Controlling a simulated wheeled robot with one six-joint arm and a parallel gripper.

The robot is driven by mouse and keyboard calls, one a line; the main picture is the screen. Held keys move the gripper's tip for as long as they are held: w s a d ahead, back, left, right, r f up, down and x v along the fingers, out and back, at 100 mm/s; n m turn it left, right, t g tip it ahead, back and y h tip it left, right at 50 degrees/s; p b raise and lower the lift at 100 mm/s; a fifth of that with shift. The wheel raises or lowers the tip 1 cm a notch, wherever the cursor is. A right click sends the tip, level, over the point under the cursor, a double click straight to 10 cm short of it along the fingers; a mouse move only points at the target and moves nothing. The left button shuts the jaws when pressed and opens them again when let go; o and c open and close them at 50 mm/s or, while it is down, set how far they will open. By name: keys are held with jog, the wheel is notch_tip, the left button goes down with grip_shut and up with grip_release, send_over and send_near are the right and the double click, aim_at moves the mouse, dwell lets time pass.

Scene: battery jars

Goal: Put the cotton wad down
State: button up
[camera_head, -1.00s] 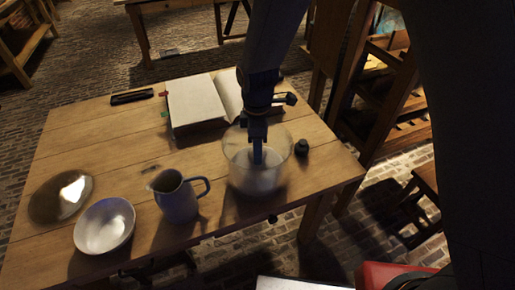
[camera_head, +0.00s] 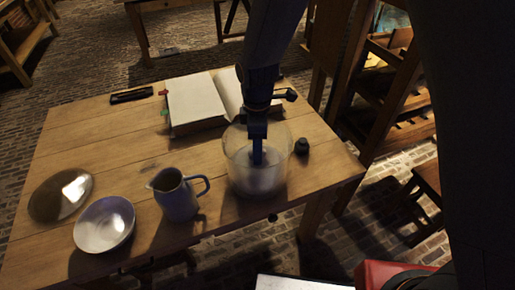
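My gripper (camera_head: 257,158) reaches down into a clear glass jar (camera_head: 240,170) from above, with its fingers inside the rim. I see the fingers as one narrow dark shape, so I cannot tell whether they are open or shut. No cotton wad can be made out; the lower part of the jar looks pale and hazy, and what lies there is unclear.
A grey-blue jug (camera_head: 177,198) stands left of the jar, with a white bowl (camera_head: 104,225) and a round shiny plate (camera_head: 60,196) farther left. An open book (camera_head: 195,101) lies behind. A small dark object (camera_head: 302,146) stands right of the jar. The wooden table (camera_head: 110,150) has free room at left.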

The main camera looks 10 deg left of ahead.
notch_tip(320, 180, up, 11)
jog(key=b, duration=0.2)
jog(key=shift+r, duration=0.2)
jog(key=s+d+f+m, duration=0.1)
jog(key=s+d+m, duration=0.2)
jog(key=d+m, duration=0.3)
jog(key=s+d+f+m, duration=0.1)
jog(key=s+d+m, duration=0.2)
jog(key=d+m, duration=0.4)
jog(key=s+d+m, duration=0.3)
jog(key=d+m, duration=0.3)
jog(key=d, duration=0.9)
jog(key=shift+s+d+f+m+t, duration=0.15)
jog(key=shift+s+f+m+t, duration=0.05)
jog(key=shift+f+m+t, duration=0.2)
